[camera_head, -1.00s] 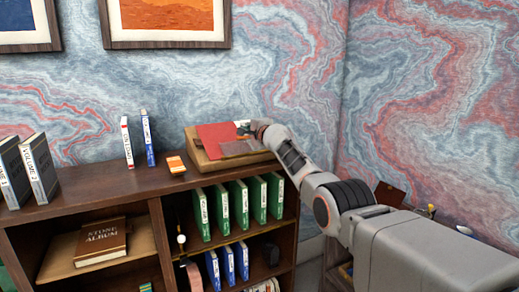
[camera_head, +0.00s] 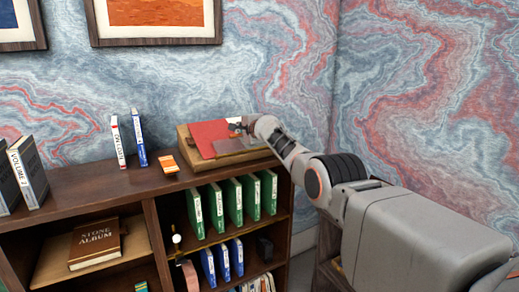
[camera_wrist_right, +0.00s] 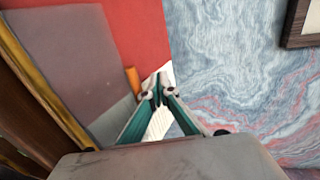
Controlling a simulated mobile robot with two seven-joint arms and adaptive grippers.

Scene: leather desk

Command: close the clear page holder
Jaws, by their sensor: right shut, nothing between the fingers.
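The clear page holder looks like a greyish see-through sheet (camera_head: 232,147) at the front of a slanted wooden stand (camera_head: 246,157) on the shelf top. It overlaps a red sheet (camera_head: 207,131). In the right wrist view the see-through sheet (camera_wrist_right: 75,45) fills the upper left, beside the red surface (camera_wrist_right: 137,35). My right gripper (camera_head: 237,128) is at the stand's back right corner, behind the sheet. Its fingers (camera_wrist_right: 158,92) are shut and empty, near the red surface's edge and a white patch. I cannot tell whether they touch anything. My left gripper is out of view.
An orange box (camera_head: 168,163) and two upright books (camera_head: 138,138) stand left of the stand. Larger volumes (camera_head: 28,170) stand farther left. Green binders (camera_head: 235,202) fill the shelf below. The patterned wall (camera_head: 180,80) is close behind the stand.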

